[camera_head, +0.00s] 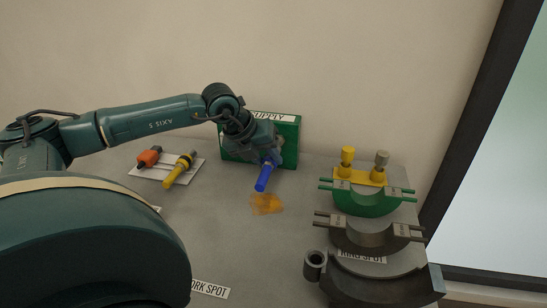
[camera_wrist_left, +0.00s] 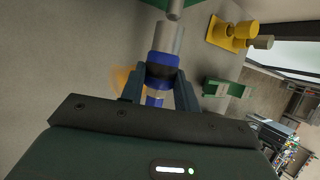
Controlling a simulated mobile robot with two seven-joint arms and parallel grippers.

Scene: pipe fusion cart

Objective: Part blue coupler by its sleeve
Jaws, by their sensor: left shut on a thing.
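The blue coupler (camera_head: 263,179) hangs from my left gripper (camera_head: 268,159) in front of the green supply box, tilted and above the table. In the left wrist view the gripper (camera_wrist_left: 160,77) is shut on a blue body (camera_wrist_left: 162,58) with a dark band between the fingers. A grey cylinder (camera_wrist_left: 168,38) stands out from its far end, in line with it. More blue and pale grey shows below, between the fingers. I cannot tell whether the grey and blue parts are joined or apart. My right gripper is not in view.
The green supply box (camera_head: 231,151) stands against the wall. A white tray (camera_head: 151,174) holds red and yellow tools. A see-through orange shape (camera_head: 266,204) shows below the coupler. Green (camera_head: 362,203) and grey (camera_head: 362,236) clamps stand right, with a grey ring (camera_head: 313,265). The table middle is clear.

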